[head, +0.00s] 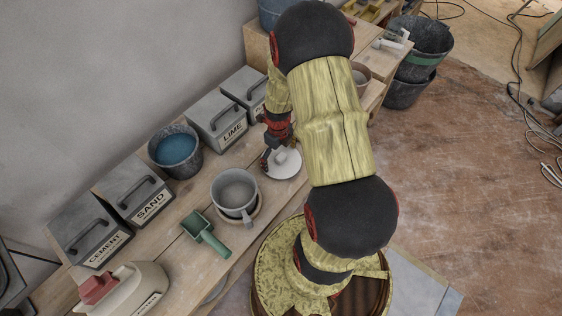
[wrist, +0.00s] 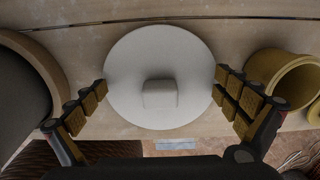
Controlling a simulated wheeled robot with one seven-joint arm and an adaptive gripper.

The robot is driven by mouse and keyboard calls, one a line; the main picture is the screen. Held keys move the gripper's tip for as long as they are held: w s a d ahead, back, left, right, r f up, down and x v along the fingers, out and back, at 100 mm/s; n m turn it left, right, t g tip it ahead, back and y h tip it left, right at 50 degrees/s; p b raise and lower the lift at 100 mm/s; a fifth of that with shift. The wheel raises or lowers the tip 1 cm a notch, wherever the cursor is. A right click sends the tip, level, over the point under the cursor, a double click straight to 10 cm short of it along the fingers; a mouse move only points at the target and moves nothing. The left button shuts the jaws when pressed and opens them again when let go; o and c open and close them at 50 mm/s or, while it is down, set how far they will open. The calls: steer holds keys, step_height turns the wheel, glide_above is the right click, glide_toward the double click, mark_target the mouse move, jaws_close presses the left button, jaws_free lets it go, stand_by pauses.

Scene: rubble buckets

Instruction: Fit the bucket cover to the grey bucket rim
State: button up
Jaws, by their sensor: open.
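The bucket cover (head: 287,168) is a pale round disc with a small raised block handle, lying flat on the wooden bench. In the wrist view the cover (wrist: 160,52) sits between my open fingers. My gripper (wrist: 158,92) is over the cover, its fingers spread to either side of the handle and not closed on it. In the head view my gripper (head: 274,152) partly hides the cover. The grey bucket (head: 233,185) stands open and empty to the left of the cover. In the wrist view, part of a dark round vessel (wrist: 18,105) shows at the left edge.
A tan cup-like pot (wrist: 285,75) is close on the right in the wrist view. A bucket with blue contents (head: 174,148) stands behind the grey bucket. LIME (head: 218,115) and SAND (head: 130,188) boxes line the wall. A green scoop (head: 204,232) lies in front.

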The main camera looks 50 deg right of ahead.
steer(key=shift+c, duration=0.7)
steer(key=c, duration=0.8)
steer(key=shift+s, duration=0.1)
steer(key=c, duration=0.3)
